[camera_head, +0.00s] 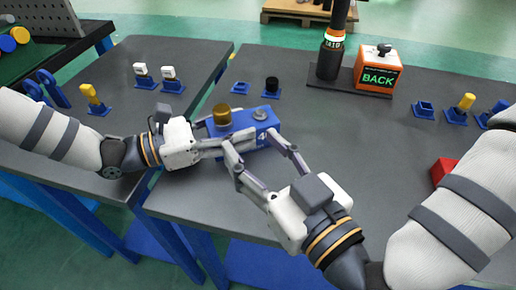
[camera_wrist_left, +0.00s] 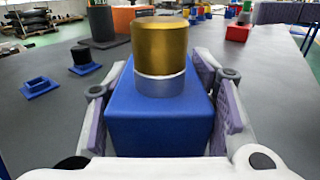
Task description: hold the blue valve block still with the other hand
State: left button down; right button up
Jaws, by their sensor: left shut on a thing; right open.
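The blue valve block (camera_head: 240,122) lies on the dark table with a gold cylinder (camera_head: 222,113) and a small grey cap (camera_head: 260,114) on top and a white "4" on its front side. My left gripper (camera_head: 214,146) is shut on the block at its left end. In the left wrist view the block (camera_wrist_left: 158,132) sits between the two fingers, with the gold cylinder (camera_wrist_left: 159,55) upright on it.
A black cylinder (camera_head: 334,48) and an orange "BACK" box (camera_head: 377,72) stand behind. Small blue holders, one with a black cap (camera_head: 272,84), sit behind the block. More holders (camera_head: 464,108) and a red block (camera_head: 443,170) are at the right.

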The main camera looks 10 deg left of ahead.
pick_arm(q)
jog(key=c, duration=0.6)
grip_release()
jog(key=shift+c, duration=0.2)
jog(key=shift+a, duration=0.1)
jog(key=v, duration=1)
jog(key=shift+s+a+r, duration=0.1)
jog(key=shift+s+a, duration=0.1)
jog(key=shift+a, duration=0.15)
jog(key=shift+s+a, duration=0.35)
jog(key=shift+a, duration=0.05)
